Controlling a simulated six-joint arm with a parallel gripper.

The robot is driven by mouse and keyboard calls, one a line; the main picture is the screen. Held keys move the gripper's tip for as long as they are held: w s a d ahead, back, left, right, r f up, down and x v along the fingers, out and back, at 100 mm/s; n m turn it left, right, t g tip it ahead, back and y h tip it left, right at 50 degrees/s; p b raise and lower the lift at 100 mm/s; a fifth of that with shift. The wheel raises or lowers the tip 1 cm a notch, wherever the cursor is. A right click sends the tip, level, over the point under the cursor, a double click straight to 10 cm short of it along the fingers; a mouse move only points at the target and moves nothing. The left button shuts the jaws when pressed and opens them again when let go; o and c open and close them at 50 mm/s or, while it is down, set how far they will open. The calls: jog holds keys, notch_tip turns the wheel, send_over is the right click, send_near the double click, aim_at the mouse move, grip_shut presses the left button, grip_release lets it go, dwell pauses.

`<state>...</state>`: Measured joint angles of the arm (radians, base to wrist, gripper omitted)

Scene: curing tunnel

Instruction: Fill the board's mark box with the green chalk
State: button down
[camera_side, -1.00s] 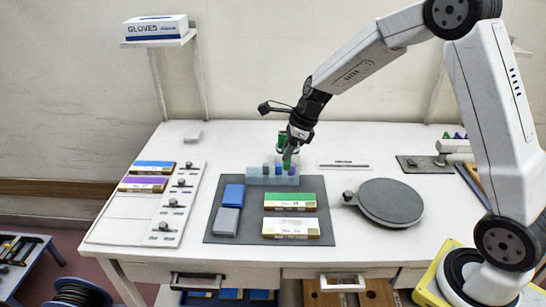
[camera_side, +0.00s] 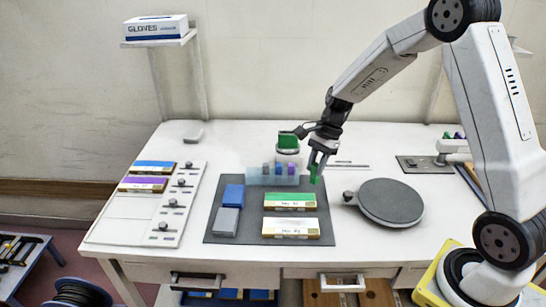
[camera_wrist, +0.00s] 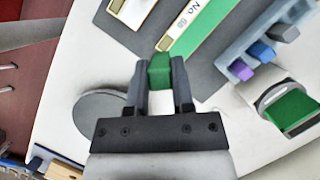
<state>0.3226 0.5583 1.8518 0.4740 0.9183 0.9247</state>
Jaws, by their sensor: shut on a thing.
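My gripper (camera_side: 317,168) is shut on a green chalk (camera_side: 314,180). It hangs over the upper right corner of the dark mat, right of the chalk rack. In the wrist view the green chalk (camera_wrist: 160,70) sits between the fingertips. The green board (camera_side: 290,200) lies on the mat with a pale label strip along its near edge. The board shows in the wrist view (camera_wrist: 205,25) just beyond the chalk. A small outlined box seems to be at the strip's near end; whether it is filled, I cannot tell.
The chalk rack (camera_side: 258,177) holds grey, blue and purple chalks. Behind it stands a round cup with a green block (camera_side: 288,142). A white board (camera_side: 291,227) and blue and grey blocks lie on the mat (camera_side: 262,210). A round grey plate (camera_side: 390,202) is at right.

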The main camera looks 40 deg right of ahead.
aim_at(311, 181)
jog(key=shift+f, duration=3.35)
jog(key=shift+w+a+f, duration=0.2)
jog(key=shift+w+f, duration=0.05)
jog(key=shift+f, duration=0.5)
jog(key=shift+s+d, duration=0.25)
jog(key=shift+s, duration=0.05)
jog(key=shift+w+a, duration=0.55)
jog(key=shift+a, duration=0.05)
jog(key=shift+s+d, duration=0.45)
jog(key=shift+d, duration=0.05)
jog(key=shift+w+a, duration=0.4)
jog(key=shift+a, duration=0.05)
jog(key=shift+w+r, duration=0.1)
jog(key=shift+r, duration=4)
